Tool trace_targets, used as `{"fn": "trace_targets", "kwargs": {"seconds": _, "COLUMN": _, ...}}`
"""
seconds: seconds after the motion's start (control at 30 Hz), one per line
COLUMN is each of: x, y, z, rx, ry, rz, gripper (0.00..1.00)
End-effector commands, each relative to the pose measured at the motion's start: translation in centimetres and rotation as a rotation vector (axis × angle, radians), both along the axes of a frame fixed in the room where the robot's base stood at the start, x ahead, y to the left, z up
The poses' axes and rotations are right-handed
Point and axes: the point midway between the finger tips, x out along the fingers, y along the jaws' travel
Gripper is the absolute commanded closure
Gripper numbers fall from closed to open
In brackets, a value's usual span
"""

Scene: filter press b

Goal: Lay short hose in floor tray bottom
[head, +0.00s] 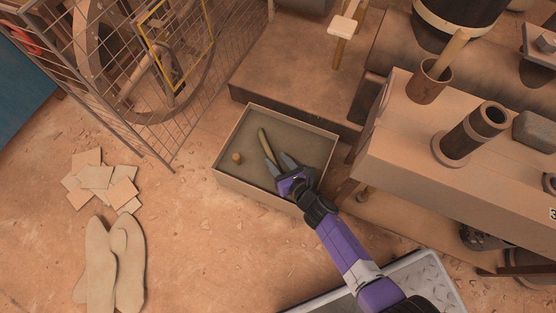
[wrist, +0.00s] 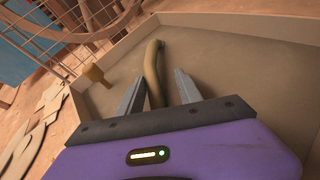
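The floor tray (head: 243,192) is a shallow tan box with a grey-brown bottom, and its walls also show in the wrist view (wrist: 230,22). The short hose (head: 263,140) is a slightly bent olive-tan piece inside the tray and appears to lie on the bottom. In the wrist view the hose (wrist: 153,66) runs between the fingers, its near end hidden by my gripper's body. My purple gripper (head: 279,161) is inside the tray outline. In the wrist view my gripper (wrist: 159,74) has its grey fingers spread, with gaps on both sides of the hose.
Wire fencing (head: 120,90) is at upper left, and a tan machine block (head: 440,150) with pipe stubs is close on the right. Flat sheets (head: 97,178) and pads (head: 115,262) lie on the left floor.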

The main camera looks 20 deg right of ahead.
Motion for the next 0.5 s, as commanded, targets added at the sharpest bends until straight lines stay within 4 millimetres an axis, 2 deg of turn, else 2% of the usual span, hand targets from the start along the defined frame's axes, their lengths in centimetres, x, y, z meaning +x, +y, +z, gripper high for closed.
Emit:
{"fn": "trace_targets", "kwargs": {"seconds": 0.3, "x": 0.0, "y": 0.0, "z": 0.3, "rx": 0.000, "ry": -0.001, "rz": 0.000, "gripper": 0.59}}
{"fn": "trace_targets", "kwargs": {"seconds": 0.5, "x": -3.5, "y": -0.6, "z": 2.1, "rx": -0.001, "ry": 0.003, "rz": -0.003, "gripper": 0.59}}
